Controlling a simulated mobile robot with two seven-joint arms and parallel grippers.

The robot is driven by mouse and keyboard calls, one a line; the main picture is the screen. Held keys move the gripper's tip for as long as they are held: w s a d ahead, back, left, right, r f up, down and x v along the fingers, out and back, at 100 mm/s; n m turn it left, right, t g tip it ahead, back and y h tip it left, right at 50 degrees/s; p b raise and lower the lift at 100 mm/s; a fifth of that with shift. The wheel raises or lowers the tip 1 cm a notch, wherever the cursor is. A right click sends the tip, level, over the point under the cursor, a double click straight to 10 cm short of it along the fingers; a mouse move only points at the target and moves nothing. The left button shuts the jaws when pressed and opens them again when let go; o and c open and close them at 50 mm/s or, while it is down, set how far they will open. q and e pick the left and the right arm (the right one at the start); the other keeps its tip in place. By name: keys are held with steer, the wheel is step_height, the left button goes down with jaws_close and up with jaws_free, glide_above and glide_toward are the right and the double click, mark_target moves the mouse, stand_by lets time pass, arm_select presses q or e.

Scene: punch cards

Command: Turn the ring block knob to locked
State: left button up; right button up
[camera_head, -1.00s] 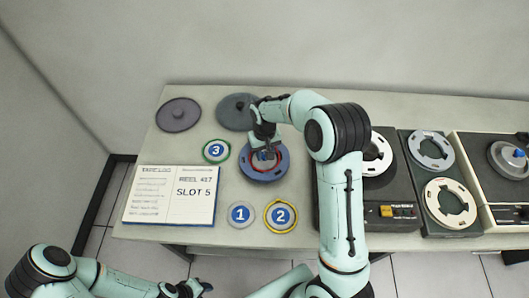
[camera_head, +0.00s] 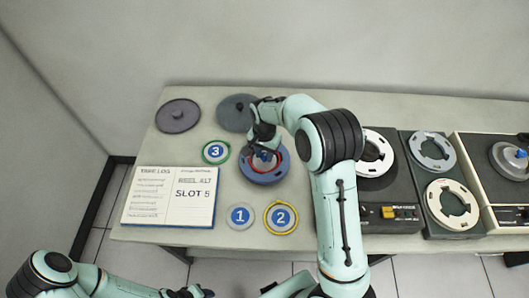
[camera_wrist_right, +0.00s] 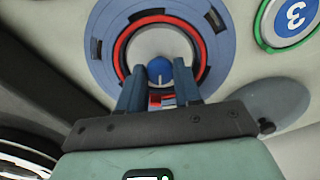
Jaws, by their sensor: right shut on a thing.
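The ring block (camera_head: 262,176) is a round blue disc with a red ring and a pale centre, lying on the table. It fills the top of the right wrist view (camera_wrist_right: 104,51). Its small blue knob (camera_wrist_right: 159,70) bears a short pale line pointing toward my gripper's palm. My right gripper (camera_wrist_right: 159,82) is over the disc's centre, its two dark blue fingers shut on the knob. In the head view the arm partly covers the disc. My left gripper (camera_head: 190,292) is low at the bottom edge, off the table, its jaws unclear.
Round tags 1 (camera_head: 240,215), 2 (camera_head: 281,217) and 3 (camera_head: 216,152) lie around the block. An open log book (camera_head: 170,196) lies left. Two dark grey lids (camera_head: 178,116) (camera_head: 232,110) lie behind. A tape machine (camera_head: 392,217) with reels stands close on the right.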

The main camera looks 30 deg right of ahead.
mark_target(264, 155)
steer(key=shift+r+m, duration=0.1)
steer(key=shift+m, duration=0.3)
steer(key=o, duration=1)
steer(key=shift+o, duration=0.2)
step_height(264, 155, up, 13)
steer(key=p, duration=0.1)
steer(key=shift+r, duration=0.2)
steer(key=shift+f, duration=0.1)
